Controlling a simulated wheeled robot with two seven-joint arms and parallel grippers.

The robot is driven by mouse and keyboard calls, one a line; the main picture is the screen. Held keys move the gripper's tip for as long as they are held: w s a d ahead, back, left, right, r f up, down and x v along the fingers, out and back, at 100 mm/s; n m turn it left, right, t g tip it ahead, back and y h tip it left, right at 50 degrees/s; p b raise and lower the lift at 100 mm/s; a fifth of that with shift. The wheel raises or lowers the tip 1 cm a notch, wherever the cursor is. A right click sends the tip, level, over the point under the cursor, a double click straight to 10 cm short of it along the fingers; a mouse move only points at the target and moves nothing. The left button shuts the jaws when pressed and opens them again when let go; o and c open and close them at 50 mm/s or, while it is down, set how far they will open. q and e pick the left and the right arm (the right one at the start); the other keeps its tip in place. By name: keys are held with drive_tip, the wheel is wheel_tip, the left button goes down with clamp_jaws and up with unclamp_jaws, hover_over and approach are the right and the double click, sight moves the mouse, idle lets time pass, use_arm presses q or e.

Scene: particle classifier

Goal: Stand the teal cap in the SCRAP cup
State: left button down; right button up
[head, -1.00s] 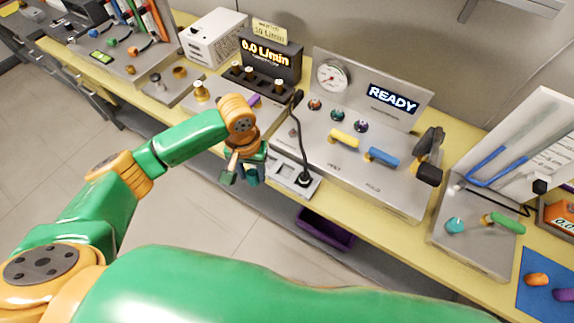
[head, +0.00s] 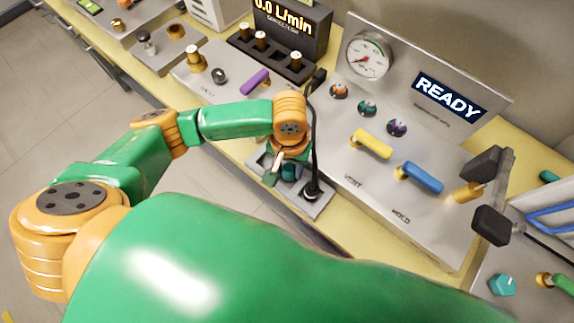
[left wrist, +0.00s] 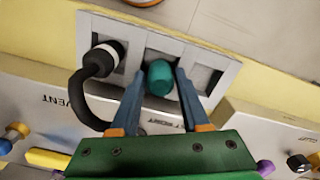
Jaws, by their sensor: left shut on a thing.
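My left gripper (head: 284,168) is shut on the teal cap (left wrist: 160,77), which sits between its two blue-grey fingertips. In the head view the cap is a small teal patch (head: 289,172) under the gripper, mostly hidden. The gripper is over a grey holder (left wrist: 225,62) with three square compartments at the bench's front edge. In the left wrist view the cap is over or in the middle compartment; I cannot tell how deep. I cannot read a SCRAP label on any compartment. My right gripper is not in view.
A black hose plug (left wrist: 103,60) stands in the compartment left of the cap, its hose curving close to my fingers. The compartment (left wrist: 205,78) on the right looks empty. Behind are a yellow handle (head: 372,144), a blue handle (head: 420,177) and a gauge (head: 368,54).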

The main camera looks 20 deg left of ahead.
sight(289, 170)
use_arm(q)
drive_tip(key=shift+s+d+r, duration=0.15)
drive_tip(key=shift+s, duration=0.2)
drive_tip(key=shift+w+f, duration=0.1)
drive_tip(key=shift+f, duration=0.4)
drive_tip(key=c, duration=0.7)
unclamp_jaws()
drive_tip(key=o, duration=0.3)
drive_tip(key=shift+d, duration=0.1)
drive_tip(key=shift+a, duration=0.2)
drive_tip(key=shift+r, duration=0.1)
wheel_tip(289, 170, up, 13)
drive_tip(key=shift+p, duration=0.95)
